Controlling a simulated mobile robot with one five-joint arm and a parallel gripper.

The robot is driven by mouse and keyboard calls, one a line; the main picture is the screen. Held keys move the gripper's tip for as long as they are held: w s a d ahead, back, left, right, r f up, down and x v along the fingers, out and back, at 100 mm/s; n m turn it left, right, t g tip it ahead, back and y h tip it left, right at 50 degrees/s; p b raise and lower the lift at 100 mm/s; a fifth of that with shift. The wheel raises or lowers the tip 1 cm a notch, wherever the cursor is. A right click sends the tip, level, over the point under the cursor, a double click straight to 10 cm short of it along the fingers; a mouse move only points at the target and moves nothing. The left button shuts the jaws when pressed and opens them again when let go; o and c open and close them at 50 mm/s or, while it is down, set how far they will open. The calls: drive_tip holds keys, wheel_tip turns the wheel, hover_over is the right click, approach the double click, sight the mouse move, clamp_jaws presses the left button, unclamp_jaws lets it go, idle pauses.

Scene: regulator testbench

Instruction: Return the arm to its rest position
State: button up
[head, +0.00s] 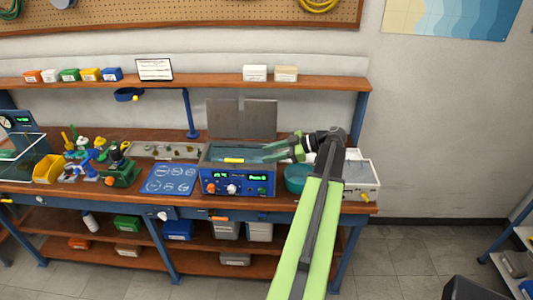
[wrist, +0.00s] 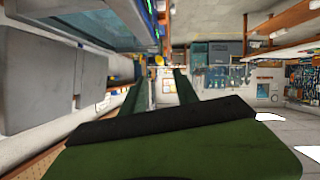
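My arm (head: 318,215), light green and dark grey, reaches up from the bottom of the head view and bends at the wrist over the bench. My green gripper (head: 275,154) points left over the right part of an open bath with a blue control panel (head: 237,186). In the wrist view the two fingers of my gripper (wrist: 158,80) stand apart, with nothing seen between them but the distant room. The bath's raised grey lid panels (head: 258,119) stand just behind the gripper. Whether the fingers touch the bath is not clear.
A teal round container (head: 298,180) and a white tray (head: 360,193) are under and beside my wrist. A shelf (head: 200,81) with small boxes runs above the bench. A blue stand (head: 188,112) rises left of the bath.

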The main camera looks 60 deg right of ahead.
drive_tip(key=w+a+f+n+g+y, duration=0.1)
drive_tip(key=w+a+n+g+y, duration=0.25)
drive_tip(key=w+a, duration=1.35)
drive_tip(key=w+a+f+n+g+b, duration=0.1)
drive_tip(key=w+a+f+n+g, duration=0.1)
drive_tip(key=a, duration=0.9)
drive_tip(key=w+a+f+n+g, duration=0.2)
drive_tip(key=a+f+g, duration=0.1)
drive_tip(key=a, duration=0.8)
drive_tip(key=s+a+f+m+g+h+b, duration=0.15)
drive_tip(key=a+f, duration=0.25)
drive_tip(key=a, duration=0.6)
drive_tip(key=s+a+f+m+g+h, duration=0.1)
drive_tip(key=s+a+f+g+h, duration=0.2)
drive_tip(key=a, duration=0.6)
drive_tip(key=s+d+f+m+h, duration=0.2)
drive_tip(key=d+f+m+h, duration=0.2)
drive_tip(key=m, duration=0.8)
drive_tip(key=shift+d+m+t+h, duration=0.4)
drive_tip(key=shift+d+h, duration=0.2)
drive_tip(key=shift+d, duration=0.15)
